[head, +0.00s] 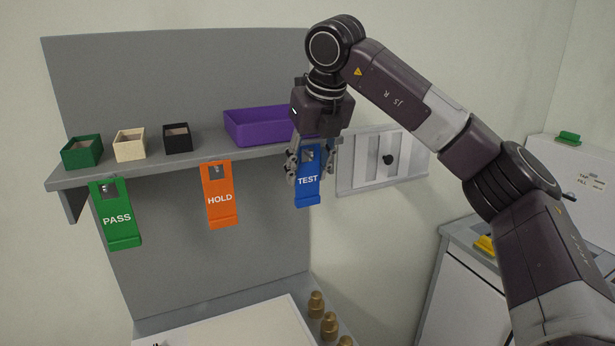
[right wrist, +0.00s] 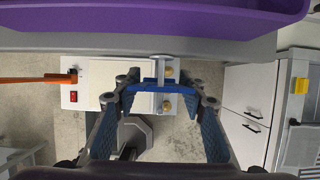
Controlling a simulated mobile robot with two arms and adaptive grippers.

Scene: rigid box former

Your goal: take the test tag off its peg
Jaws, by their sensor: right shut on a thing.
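The blue test tag (head: 308,190) is at the right end of the shelf's front edge, upright, its top hole at the peg (head: 309,155). My right gripper (head: 311,172) comes down from above and is shut on the test tag, one finger on each side. In the right wrist view the tag (right wrist: 153,86) shows edge-on as a blue strip between the fingertips, with the grey peg (right wrist: 161,66) at it. The tag appears to be still on the peg. My left gripper is out of view.
The orange hold tag (head: 220,212) and green pass tag (head: 118,228) hang further left. On the shelf (head: 200,160) stand a purple bin (head: 255,125) and small green, cream and black boxes. Several brass pieces (head: 329,325) stand below. A wall panel (head: 360,172) is right of the tag.

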